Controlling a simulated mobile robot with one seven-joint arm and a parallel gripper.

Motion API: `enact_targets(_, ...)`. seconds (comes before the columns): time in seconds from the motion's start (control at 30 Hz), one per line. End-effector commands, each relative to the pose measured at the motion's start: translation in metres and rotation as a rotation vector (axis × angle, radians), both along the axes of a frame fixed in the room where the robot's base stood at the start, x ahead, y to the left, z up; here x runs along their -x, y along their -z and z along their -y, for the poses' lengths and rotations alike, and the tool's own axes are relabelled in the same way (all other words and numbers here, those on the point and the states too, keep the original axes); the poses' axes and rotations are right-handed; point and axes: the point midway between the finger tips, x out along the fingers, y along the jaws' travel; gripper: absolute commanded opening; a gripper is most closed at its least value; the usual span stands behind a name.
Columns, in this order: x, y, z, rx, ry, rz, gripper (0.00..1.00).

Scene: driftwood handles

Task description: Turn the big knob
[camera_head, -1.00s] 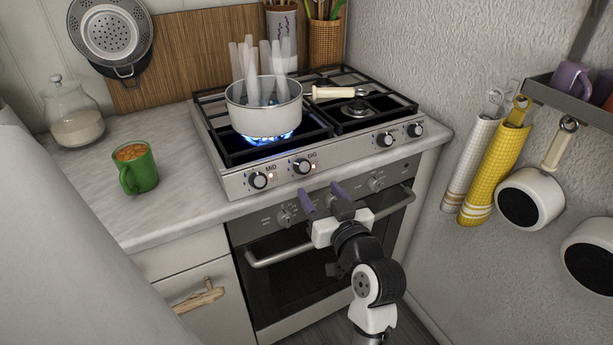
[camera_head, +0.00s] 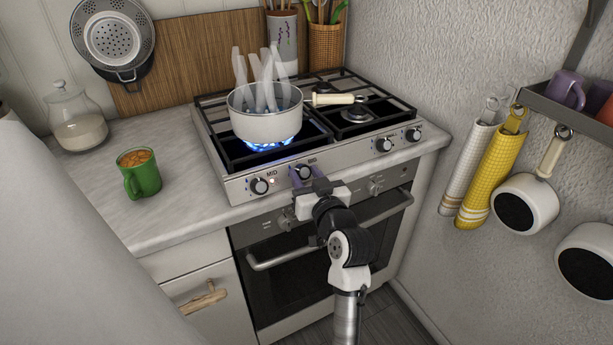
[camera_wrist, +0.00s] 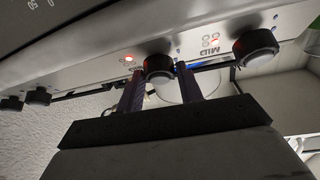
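The big knob is a dark round knob with a pale face on the stove's front panel, beside the "BIG" label. In the head view the big knob (camera_head: 303,172) is partly covered by my gripper (camera_head: 308,180). In the wrist view the big knob (camera_wrist: 158,66) sits between the tips of the two purple fingers of my gripper (camera_wrist: 159,75). The fingers are apart, one on each side, and look open with small gaps to the knob. Whether a finger touches it, I cannot tell. The MID knob (camera_head: 260,186) is to its left in the head view.
A white pot (camera_head: 264,120) with steam stands over a blue flame (camera_head: 270,143). Its handle points right. Two more knobs are on the panel's right. An oven handle (camera_head: 365,219) runs below the panel. A green mug (camera_head: 142,176) stands on the left counter.

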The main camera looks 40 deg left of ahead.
Motion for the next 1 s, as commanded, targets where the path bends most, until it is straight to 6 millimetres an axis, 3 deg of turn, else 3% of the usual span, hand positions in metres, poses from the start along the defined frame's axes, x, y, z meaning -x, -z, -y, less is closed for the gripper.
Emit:
enact_targets(0.03,0.0000,0.0000,0.0001,0.000,0.000,0.000,0.29)
enact_targets(0.2,0.0000,0.0001,0.0002,0.000,0.000,0.000,0.11)
enact_targets(0.57,-0.0013,0.0044,0.0011,0.024,-0.035,0.061,0.11)
enact_targets(1.0,-0.0050,0.0079,0.0030,0.145,-0.213,0.350,0.11)
